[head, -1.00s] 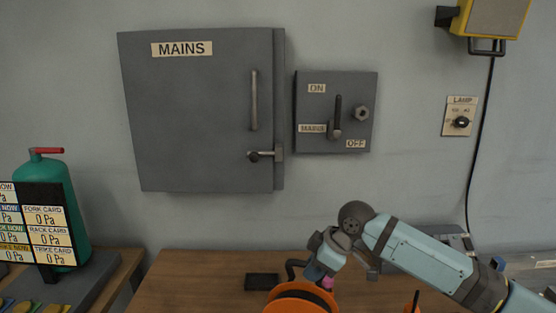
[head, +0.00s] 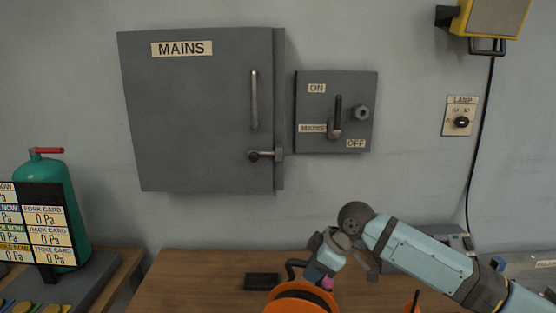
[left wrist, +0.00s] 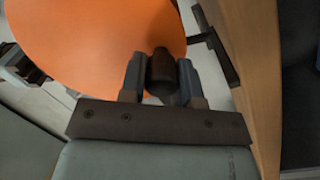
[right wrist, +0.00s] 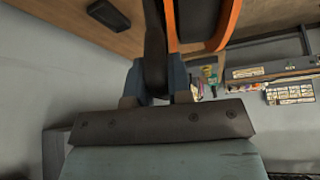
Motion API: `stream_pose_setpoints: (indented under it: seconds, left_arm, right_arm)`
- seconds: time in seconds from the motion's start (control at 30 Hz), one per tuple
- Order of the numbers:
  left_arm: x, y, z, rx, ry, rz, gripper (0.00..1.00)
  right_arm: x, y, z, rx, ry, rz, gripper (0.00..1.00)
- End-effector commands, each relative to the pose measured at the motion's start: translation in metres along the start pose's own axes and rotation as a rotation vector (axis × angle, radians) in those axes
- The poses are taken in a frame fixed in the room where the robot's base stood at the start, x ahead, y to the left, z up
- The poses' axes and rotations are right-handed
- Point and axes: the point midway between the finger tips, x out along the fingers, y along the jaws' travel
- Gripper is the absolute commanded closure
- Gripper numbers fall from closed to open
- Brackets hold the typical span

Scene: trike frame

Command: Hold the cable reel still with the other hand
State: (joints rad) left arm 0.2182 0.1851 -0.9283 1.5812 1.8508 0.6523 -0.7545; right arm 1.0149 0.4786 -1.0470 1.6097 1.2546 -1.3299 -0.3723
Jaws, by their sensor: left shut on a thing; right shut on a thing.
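The orange cable reel (head: 300,292) shows at the bottom edge of the head view, with most of it cut off. Its orange disc (left wrist: 95,40) fills the upper left of the left wrist view. My left gripper (left wrist: 162,78) is shut on a dark round knob (left wrist: 161,72) in front of that disc; this gripper is out of the head view. My right gripper (head: 322,280) is beside the reel's top right. In the right wrist view it is shut on a dark bar (right wrist: 154,50) next to the reel's orange rim (right wrist: 228,22). The bar's far end is hidden.
A small black box (head: 262,281) lies on the wooden bench (head: 195,275) left of the reel. The grey mains cabinet (head: 195,115) and switch box (head: 336,112) are on the wall behind. A green bottle (head: 72,215) and a card board stand at the left.

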Motion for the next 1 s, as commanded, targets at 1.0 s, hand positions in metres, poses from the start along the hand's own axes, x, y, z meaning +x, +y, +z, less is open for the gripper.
stream_pose_setpoints:
  seconds: [1.0]
  left_arm:
    - [0.001,0.001,-0.030,-0.002,0.004,0.005,0.84]
  right_arm:
    - [0.011,-0.004,0.009,0.006,-0.019,-0.015,1.00]
